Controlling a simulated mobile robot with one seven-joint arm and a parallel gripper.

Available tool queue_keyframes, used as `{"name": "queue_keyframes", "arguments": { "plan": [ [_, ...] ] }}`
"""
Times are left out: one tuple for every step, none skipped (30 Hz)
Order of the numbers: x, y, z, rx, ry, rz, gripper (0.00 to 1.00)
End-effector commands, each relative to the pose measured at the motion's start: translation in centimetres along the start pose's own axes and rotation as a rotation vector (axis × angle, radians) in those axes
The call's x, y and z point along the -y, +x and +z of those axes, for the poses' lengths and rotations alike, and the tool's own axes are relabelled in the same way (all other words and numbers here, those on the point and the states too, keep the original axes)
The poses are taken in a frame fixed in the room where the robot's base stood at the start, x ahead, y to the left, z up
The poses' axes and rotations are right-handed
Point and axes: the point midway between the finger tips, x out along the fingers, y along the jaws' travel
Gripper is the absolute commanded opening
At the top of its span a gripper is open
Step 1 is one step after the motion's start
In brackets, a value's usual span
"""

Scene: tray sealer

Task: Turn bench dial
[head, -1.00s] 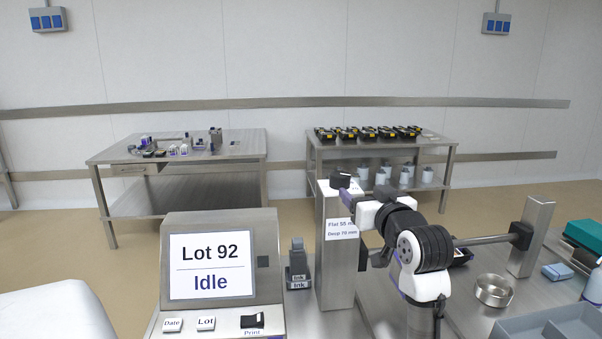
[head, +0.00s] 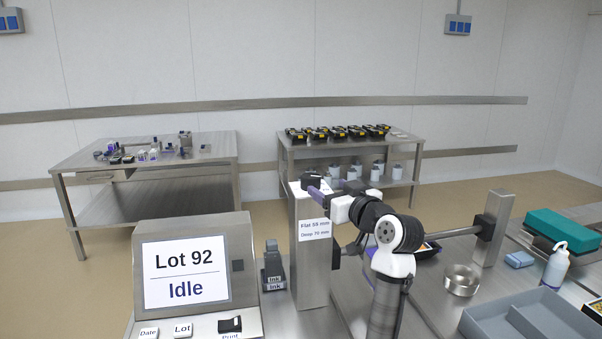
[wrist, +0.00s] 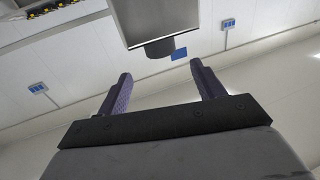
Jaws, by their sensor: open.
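The bench dial is a black round knob (head: 311,180) on top of a steel post (head: 311,262) labelled "Flat 55 mm" and "Deep 70 mm". In the head view my gripper (head: 318,190) is at the post top, its purple fingers overlapping the dial and partly hiding it. In the wrist view the dial (wrist: 160,47) appears beyond the fingertips, roughly centred between them, with the post behind it. My gripper (wrist: 160,72) is open and empty there. The dial looks clear of both fingers.
A screen console (head: 190,270) reading "Lot 92 Idle" stands left of the post, with an ink bottle (head: 273,265) between. To the right are a metal bowl (head: 461,281), a grey tray (head: 530,322), a teal box (head: 562,231) and a squeeze bottle (head: 556,268).

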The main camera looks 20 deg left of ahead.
Motion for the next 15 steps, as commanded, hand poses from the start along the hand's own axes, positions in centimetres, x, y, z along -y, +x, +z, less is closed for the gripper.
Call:
{"name": "queue_keyframes", "arguments": {
  "plan": [
    [0.2,1.2,-0.3,0.002,0.001,-0.004,0.68],
    [0.2,1.8,-0.4,0.002,0.001,-0.005,0.68],
    [0.2,2.7,-0.4,0.001,0.001,-0.005,0.68],
    [0.2,3.4,-0.4,0.002,0.001,-0.005,0.68],
    [0.2,4.1,-0.4,0.002,0.001,-0.004,0.68],
    [0.2,4.9,-0.3,0.003,0.001,-0.004,0.68],
    [0.2,5.6,-0.4,0.002,0.001,-0.004,0.68],
    [0.2,6.2,-0.3,0.003,0.002,-0.004,0.68],
    [0.2,7.0,-0.4,0.001,0.001,-0.004,0.68],
    [0.2,7.5,-0.4,0.001,0.0,-0.004,0.68],
    [0.2,8.1,-0.3,0.002,0.001,-0.004,0.68],
    [0.2,8.7,-0.3,0.002,0.001,-0.003,0.68],
    [0.2,9.2,-0.2,0.003,0.001,-0.002,0.68],
    [0.1,9.5,-0.3,0.002,0.0,-0.002,0.68],
    [0.1,10.0,-0.2,0.001,0.0,-0.001,0.68]
  ]
}}
